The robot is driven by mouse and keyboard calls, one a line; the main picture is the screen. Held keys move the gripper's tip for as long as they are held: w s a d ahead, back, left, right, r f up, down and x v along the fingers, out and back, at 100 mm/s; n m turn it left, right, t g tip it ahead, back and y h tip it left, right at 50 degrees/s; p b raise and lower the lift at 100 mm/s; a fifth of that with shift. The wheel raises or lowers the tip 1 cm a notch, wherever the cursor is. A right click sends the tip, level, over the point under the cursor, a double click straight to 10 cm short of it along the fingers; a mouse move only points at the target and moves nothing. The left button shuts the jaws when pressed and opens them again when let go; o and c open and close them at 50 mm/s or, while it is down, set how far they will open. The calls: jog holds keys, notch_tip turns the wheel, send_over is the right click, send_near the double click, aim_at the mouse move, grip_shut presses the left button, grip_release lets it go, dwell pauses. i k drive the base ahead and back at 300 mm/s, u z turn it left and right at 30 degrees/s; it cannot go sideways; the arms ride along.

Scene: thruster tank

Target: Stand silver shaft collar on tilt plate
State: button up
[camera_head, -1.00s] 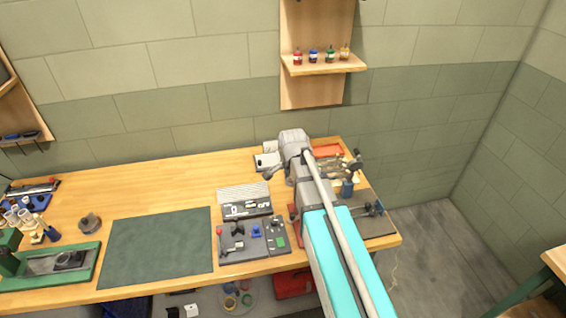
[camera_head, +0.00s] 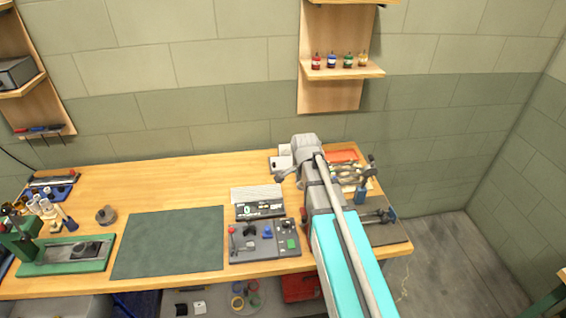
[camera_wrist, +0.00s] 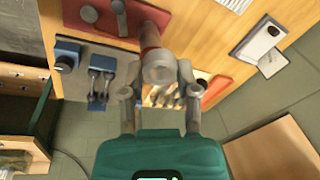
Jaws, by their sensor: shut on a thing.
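In the wrist view my gripper (camera_wrist: 159,82) has its two grey fingers on either side of a round grey piece (camera_wrist: 158,66) with a ring-like end, which looks like the silver shaft collar. The fingers are closed on it. In the head view my arm reaches over the right part of the bench, and its forearm hides much of what lies under it. I cannot make out the collar there. I cannot single out the tilt plate for certain in either view.
The wooden bench (camera_head: 180,180) carries a dark green mat (camera_head: 170,243), a grey panel with small controls (camera_head: 265,243) and a green-based device (camera_head: 65,254) at left. A blue clamp-like part (camera_head: 361,194) stands right of my arm. Bare wood lies behind the mat.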

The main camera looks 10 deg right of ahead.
aim_at(278, 160)
jog(key=u, duration=0.05)
jog(key=i, duration=0.9)
jog(key=z, duration=0.1)
